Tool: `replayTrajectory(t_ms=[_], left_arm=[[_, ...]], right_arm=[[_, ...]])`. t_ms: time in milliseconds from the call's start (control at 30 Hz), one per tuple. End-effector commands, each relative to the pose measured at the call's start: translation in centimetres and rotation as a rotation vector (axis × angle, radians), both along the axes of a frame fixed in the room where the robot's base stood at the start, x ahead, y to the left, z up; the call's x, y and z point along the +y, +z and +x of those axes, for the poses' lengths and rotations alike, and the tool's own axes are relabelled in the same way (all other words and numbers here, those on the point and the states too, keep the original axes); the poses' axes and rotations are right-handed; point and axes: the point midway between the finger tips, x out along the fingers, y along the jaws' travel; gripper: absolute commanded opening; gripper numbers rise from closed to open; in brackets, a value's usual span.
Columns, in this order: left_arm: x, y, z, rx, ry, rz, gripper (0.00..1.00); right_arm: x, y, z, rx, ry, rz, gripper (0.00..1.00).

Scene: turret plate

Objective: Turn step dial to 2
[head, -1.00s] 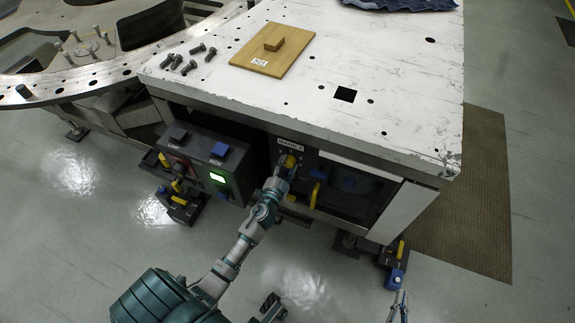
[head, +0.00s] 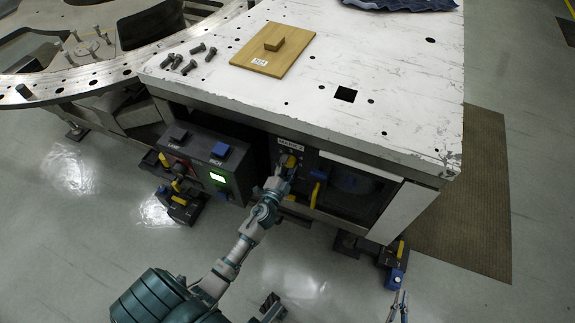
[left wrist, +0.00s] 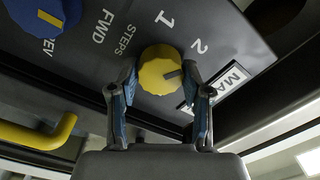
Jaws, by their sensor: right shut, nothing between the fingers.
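The step dial (left wrist: 160,68) is a round yellow knob on a dark panel, with a dark pointer mark. It also shows in the head view (head: 290,161). The printed "1" (left wrist: 163,18) is above it and the "2" (left wrist: 200,46) is to its upper right. The pointer mark points right and slightly up, roughly towards the "2" side. My left gripper (left wrist: 160,75) has one finger on each side of the dial, tips against its rim; it also shows in the head view (head: 286,168). My right gripper (head: 398,300) is shut and empty at the lower right, away from the panel.
A blue knob (left wrist: 45,14) and a yellow handle (left wrist: 38,134) are left of the dial. A control box (head: 205,165) stands left of the panel. Above is the white table (head: 390,60), with several bolts and a wooden board (head: 262,58). Its edge overhangs the panel.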

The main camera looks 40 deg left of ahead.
Motion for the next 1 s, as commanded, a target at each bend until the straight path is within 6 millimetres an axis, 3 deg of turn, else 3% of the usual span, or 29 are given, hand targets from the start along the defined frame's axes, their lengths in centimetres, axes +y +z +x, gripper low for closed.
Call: replayTrajectory(t_ms=[33, 100, 467, 1000], left_arm=[[-0.2, -0.3, 0.0, 0.004, -0.004, -0.003, 0.62], [-0.2, -0.2, 0.0, 0.003, -0.004, -0.002, 0.72], [-0.2, -0.1, -0.5, 0.001, -0.001, -0.002, 0.72], [-2.7, -0.4, -10.4, 0.004, -0.001, -0.004, 0.72]], right_arm=[[0.0, 0.0, 0.0, 0.0, 0.0, 0.0, 0.0], [0.0, 0.0, 0.0, 0.0, 0.0, 0.0, 0.0], [-0.1, 0.1, -0.1, -0.002, 0.0, -0.001, 0.0], [0.0, 0.0, -0.1, -0.001, 0.0, 0.0, 0.0]])
